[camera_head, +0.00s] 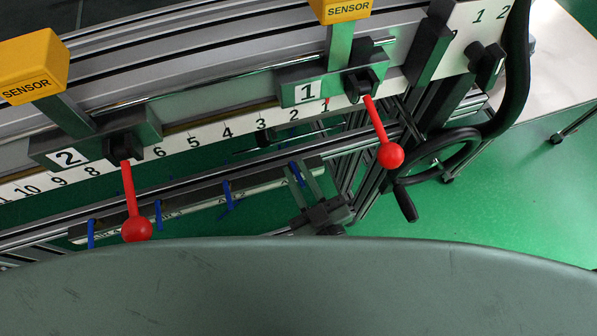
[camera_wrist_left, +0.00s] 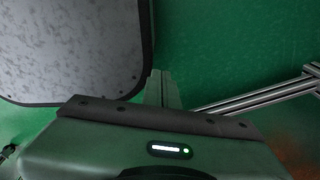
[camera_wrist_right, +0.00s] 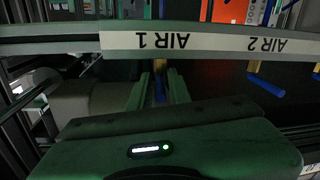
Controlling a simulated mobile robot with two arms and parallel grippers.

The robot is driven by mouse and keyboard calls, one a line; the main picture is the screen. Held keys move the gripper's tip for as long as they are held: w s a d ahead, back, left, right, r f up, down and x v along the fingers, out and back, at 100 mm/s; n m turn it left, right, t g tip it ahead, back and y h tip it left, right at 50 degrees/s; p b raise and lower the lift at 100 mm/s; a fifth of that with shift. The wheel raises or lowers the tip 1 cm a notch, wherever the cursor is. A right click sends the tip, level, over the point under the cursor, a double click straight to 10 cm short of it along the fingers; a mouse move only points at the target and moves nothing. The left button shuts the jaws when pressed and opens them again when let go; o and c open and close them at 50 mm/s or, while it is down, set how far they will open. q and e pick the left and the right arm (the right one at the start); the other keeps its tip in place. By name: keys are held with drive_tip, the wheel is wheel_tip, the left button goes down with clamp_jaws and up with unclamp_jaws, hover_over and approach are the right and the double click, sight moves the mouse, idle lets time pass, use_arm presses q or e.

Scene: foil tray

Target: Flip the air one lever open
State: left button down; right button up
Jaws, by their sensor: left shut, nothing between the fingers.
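The AIR 1 label (camera_wrist_right: 150,40) reads upside down on a pale rail in the right wrist view. Below it, a blue lever (camera_wrist_right: 160,88) with a yellowish part at its top lies between the two fingers of my right gripper (camera_wrist_right: 160,80). Those fingers are apart, one on each side of it; contact cannot be told. In the head view my right gripper (camera_head: 307,170) is at the rightmost blue lever (camera_head: 296,173) on the lower rail. My left gripper (camera_wrist_left: 161,75) is shut and empty over green floor, away from the levers.
The AIR 2 label (camera_wrist_right: 265,45) and its blue lever (camera_wrist_right: 265,86) are close by on the right. Above the rail are red-knobbed levers (camera_head: 391,155), yellow sensor boxes (camera_head: 345,8) and a black handwheel (camera_head: 440,160). A grey panel (camera_wrist_left: 70,45) is near my left gripper.

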clamp_jaws()
drive_tip(key=shift+a+m+t+h+p, duration=0.2)
drive_tip(key=shift+m+t+h+p, duration=0.25)
drive_tip(key=shift+m+h, duration=0.55)
drive_tip(key=o, duration=0.5)
unclamp_jaws()
drive_tip(key=shift+s, duration=0.15)
drive_tip(key=b+v, duration=0.1)
drive_tip(key=v, duration=0.6)
drive_tip(key=shift+s, duration=0.3)
